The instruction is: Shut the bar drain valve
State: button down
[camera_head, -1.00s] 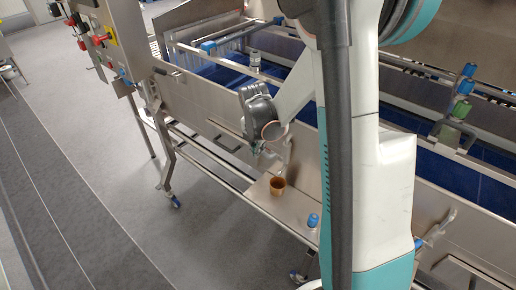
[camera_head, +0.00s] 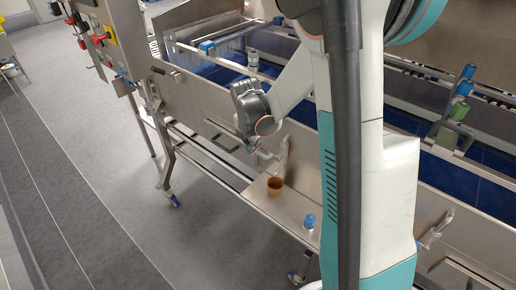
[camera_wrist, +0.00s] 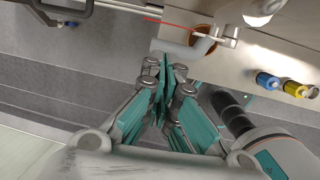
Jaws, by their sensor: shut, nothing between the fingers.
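The drain valve is a pale tap (camera_head: 284,151) on the side wall of the conveyor tank, with a short lever (camera_head: 265,155) pointing left. In the wrist view its grey bent spout (camera_wrist: 186,48) and white handle (camera_wrist: 228,38) show ahead of my gripper. My gripper (camera_wrist: 168,80) is shut and empty, its teal fingers together just short of the spout. In the head view my gripper (camera_head: 250,148) is small, left of the tap, and partly hidden by my wrist. Whether it touches the lever I cannot tell.
A brown cup (camera_head: 275,187) stands on a steel shelf (camera_head: 288,208) under the tap. A blue-capped bottle (camera_head: 310,221) is nearby. The wrist view shows blue (camera_wrist: 267,81) and yellow (camera_wrist: 295,89) items. Another tap (camera_head: 437,228) is at right. Floor at left is clear.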

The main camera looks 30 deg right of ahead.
jog(key=w+p+v, duration=0.1)
jog(key=w+v, duration=0.1)
jog(key=v, duration=0.9)
jog(key=shift+s+r, duration=0.2)
jog(key=shift+s, duration=0.25)
jog(key=shift+a, duration=0.1)
